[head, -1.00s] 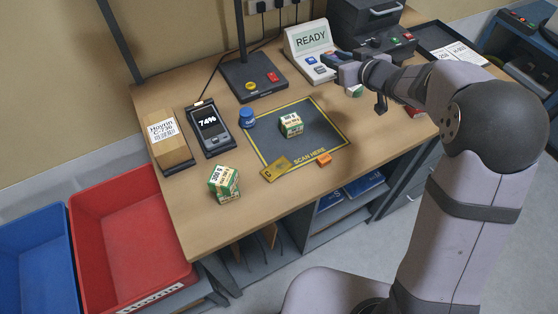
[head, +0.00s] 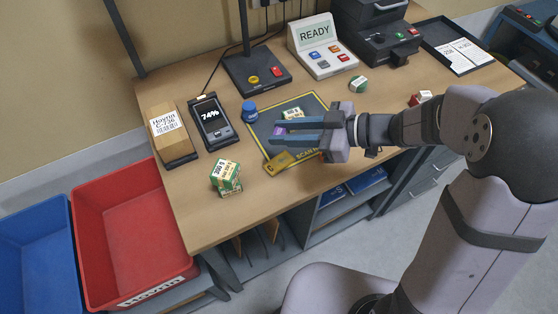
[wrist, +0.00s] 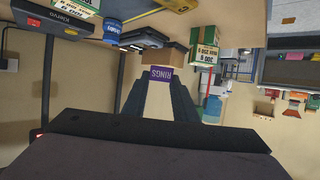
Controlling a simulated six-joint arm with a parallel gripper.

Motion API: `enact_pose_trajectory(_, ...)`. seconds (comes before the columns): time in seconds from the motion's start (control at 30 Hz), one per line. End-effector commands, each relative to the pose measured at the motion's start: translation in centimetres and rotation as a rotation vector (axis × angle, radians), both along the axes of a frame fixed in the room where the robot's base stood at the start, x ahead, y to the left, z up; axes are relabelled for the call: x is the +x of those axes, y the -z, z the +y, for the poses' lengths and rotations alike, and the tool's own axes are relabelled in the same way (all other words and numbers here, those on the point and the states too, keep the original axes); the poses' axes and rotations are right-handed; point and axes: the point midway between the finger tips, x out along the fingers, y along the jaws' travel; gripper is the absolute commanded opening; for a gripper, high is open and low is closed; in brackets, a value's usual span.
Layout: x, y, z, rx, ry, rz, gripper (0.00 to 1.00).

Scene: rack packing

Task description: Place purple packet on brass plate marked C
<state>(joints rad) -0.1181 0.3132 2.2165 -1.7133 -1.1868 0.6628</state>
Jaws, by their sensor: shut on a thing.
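My gripper (head: 276,131) is shut on the purple packet (wrist: 160,73), which shows between its fingertips with the word RINGS on it. In the head view only a small purple patch of the packet (head: 278,131) shows at the finger ends. The gripper is above the dark scan mat, and the fingers point left. The brass plate marked C (head: 280,163) lies at the mat's front left edge, below the fingers in the picture. The packet appears held above the table, apart from the plate.
A green and white box (head: 226,178) stands left of the plate. A blue tub (head: 250,111) stands at the mat's back left. My gripper partly hides another box (head: 294,114) on the mat. A phone-like device (head: 210,124) and brown carton (head: 172,138) stand further left.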

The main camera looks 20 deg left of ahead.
Motion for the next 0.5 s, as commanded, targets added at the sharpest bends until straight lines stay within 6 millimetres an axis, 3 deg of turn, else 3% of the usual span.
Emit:
enact_pose_trajectory(0.17, 0.0, 0.7, 0.0, 0.000, 0.000, 0.002, 0.04)
enact_pose_trajectory(0.5, 0.0, 5.3, 0.0, 0.000, 0.001, 0.003, 0.04)
